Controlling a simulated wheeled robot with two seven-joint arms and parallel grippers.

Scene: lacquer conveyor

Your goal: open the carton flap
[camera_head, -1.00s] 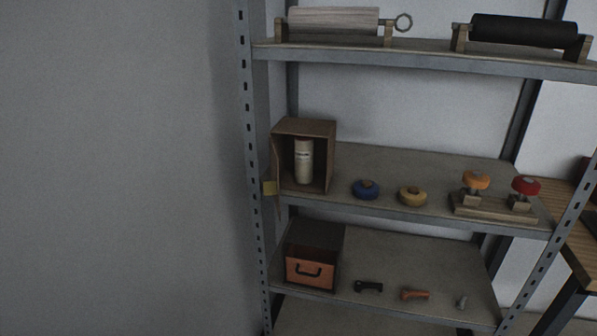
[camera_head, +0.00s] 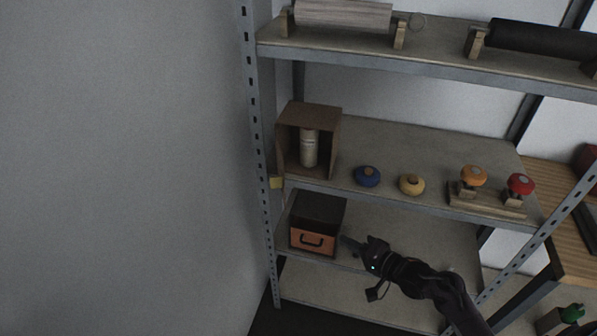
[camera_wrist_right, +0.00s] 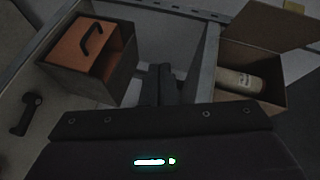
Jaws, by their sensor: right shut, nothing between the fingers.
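The brown carton (camera_head: 311,111) stands on the middle shelf at the left, its front open. A pale bottle (camera_head: 309,149) stands inside it. In the right wrist view the carton (camera_wrist_right: 287,76) is at the right, with its flap (camera_wrist_right: 262,26) swung outward, away from the opening. In the head view the flap is nearly edge-on, and a yellow tab (camera_head: 277,183) shows at the carton's lower left. My right gripper (camera_head: 346,242) is shut and empty, below and right of the carton, apart from it; it also shows in the right wrist view (camera_wrist_right: 160,72). My left gripper is out of view.
A dark box with an orange drawer front (camera_head: 312,240) stands on the lower shelf, just left of my right gripper. Blue (camera_head: 367,177) and yellow (camera_head: 411,185) round objects sit right of the carton. A steel post (camera_head: 255,130) rises at the shelf's left.

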